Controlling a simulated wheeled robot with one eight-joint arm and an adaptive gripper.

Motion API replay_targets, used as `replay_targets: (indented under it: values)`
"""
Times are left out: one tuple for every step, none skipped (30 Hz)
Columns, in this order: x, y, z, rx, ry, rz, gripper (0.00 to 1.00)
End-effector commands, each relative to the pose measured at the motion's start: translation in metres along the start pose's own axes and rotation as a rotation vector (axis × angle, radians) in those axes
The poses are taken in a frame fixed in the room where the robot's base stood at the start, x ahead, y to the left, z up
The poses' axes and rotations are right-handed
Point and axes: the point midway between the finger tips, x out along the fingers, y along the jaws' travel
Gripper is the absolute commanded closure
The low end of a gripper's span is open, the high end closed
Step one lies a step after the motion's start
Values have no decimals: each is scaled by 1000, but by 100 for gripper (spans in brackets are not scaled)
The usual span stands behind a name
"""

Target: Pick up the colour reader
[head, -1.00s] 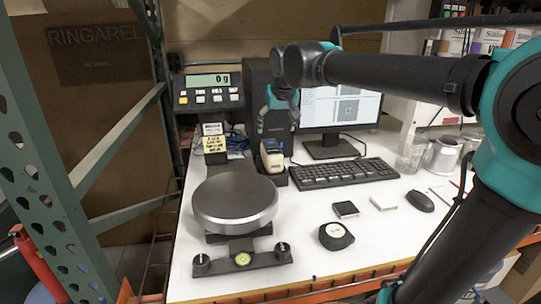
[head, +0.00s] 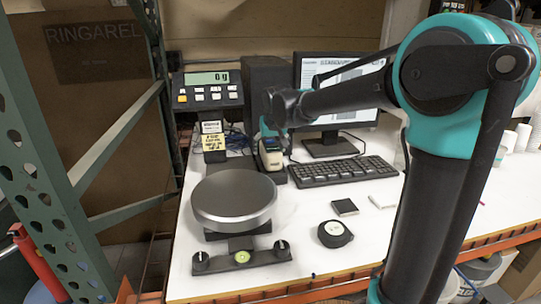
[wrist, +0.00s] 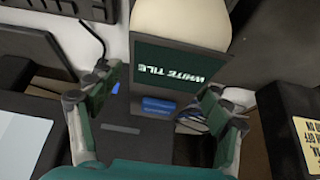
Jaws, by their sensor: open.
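The colour reader (head: 271,160) is a small cream device with a dark face. It stands upright at the back of the white table, between the scale and the keyboard. In the wrist view the colour reader (wrist: 180,22) shows its cream body at the top, a dark face lettered "WHITE TILE" and a blue part below. My gripper (head: 268,132) is over the reader's top in the head view, partly hidden by my arm. In the wrist view my gripper (wrist: 163,100) has its fingers apart, one on each side of the reader's dark end. I cannot tell whether they touch it.
A scale with a round metal pan (head: 234,200) stands at left, its display (head: 207,79) behind. A keyboard (head: 335,171) and monitor (head: 335,75) are close on the right. A black puck (head: 335,234) and small tiles (head: 345,207) lie in front. The table's front middle is mostly clear.

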Motion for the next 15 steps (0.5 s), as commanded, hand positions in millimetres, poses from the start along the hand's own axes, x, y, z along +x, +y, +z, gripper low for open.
replay_targets:
  values:
    - [4,0,0,0,0,0,22]
    - [6,0,0,0,0,0,22]
    - [8,0,0,0,0,0,22]
    - [8,0,0,0,0,0,22]
    - [8,0,0,0,0,0,22]
    - [8,0,0,0,0,0,22]
    - [8,0,0,0,0,0,22]
    - [8,0,0,0,0,0,22]
    - [8,0,0,0,0,0,22]
    - [8,0,0,0,0,0,24]
    - [8,0,0,0,0,0,27]
    - [8,0,0,0,0,0,32]
    - [8,0,0,0,0,0,36]
    - [8,0,0,0,0,0,40]
    - [8,0,0,0,0,0,45]
